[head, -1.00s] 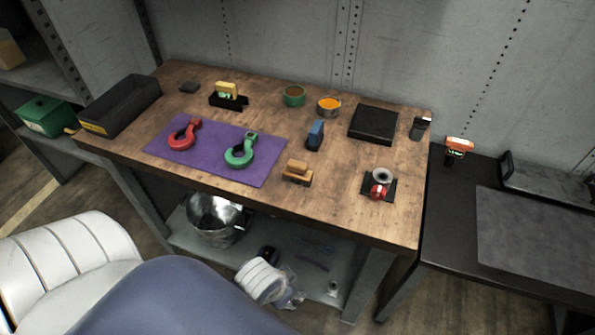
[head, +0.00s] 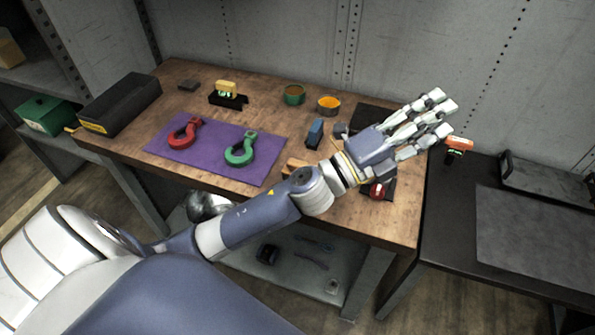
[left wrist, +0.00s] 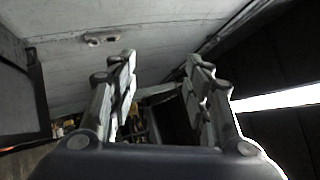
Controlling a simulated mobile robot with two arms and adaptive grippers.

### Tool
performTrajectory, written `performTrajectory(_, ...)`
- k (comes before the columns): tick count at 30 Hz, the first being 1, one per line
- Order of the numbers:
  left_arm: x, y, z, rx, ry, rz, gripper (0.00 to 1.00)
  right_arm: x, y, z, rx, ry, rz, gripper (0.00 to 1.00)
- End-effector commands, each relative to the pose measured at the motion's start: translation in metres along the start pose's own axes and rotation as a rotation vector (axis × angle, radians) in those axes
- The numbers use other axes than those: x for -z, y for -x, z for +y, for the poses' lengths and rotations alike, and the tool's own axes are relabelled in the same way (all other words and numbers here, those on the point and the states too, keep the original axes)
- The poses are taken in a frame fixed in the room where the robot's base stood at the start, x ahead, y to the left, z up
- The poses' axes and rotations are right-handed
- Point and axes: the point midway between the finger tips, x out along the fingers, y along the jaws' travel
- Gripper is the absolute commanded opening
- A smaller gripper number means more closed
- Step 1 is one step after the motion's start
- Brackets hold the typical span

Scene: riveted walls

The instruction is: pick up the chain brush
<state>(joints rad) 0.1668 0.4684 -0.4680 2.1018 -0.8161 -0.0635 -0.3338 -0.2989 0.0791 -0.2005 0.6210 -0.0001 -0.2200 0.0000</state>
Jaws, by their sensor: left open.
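Two brush-like blocks are on the workbench in the head view. One is a wooden block (head: 292,166) near the front edge, now partly hidden behind my left arm. The other is a blue-topped block (head: 315,130) with a dark base, standing just behind it. I cannot tell for sure which is the chain brush. My left gripper (head: 440,115) is open and empty, above the bench's right end, to the right of both blocks. Its spread fingers show in the left wrist view (left wrist: 160,65) with nothing between them. My right gripper is not in view.
The bench (head: 240,188) also holds a purple mat (head: 207,160) with a red hook (head: 180,138) and a green hook (head: 238,157). A black bin (head: 122,108) is at left. Two round tins (head: 294,95) stand at the back. A black box (head: 372,116) is partly hidden.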

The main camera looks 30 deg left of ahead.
Motion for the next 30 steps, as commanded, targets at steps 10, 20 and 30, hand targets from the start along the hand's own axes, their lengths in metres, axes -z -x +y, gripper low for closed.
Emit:
performTrajectory(10,0.091,0.009,0.035,0.073,-0.775,0.812,0.45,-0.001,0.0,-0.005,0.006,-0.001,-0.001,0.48)
performTrajectory(20,-0.017,0.103,0.125,-0.251,-1.311,1.576,0.45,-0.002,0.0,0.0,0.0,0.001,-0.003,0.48)
performTrajectory(30,-0.176,0.192,0.098,-0.754,-1.369,2.051,0.45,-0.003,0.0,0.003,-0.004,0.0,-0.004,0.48)
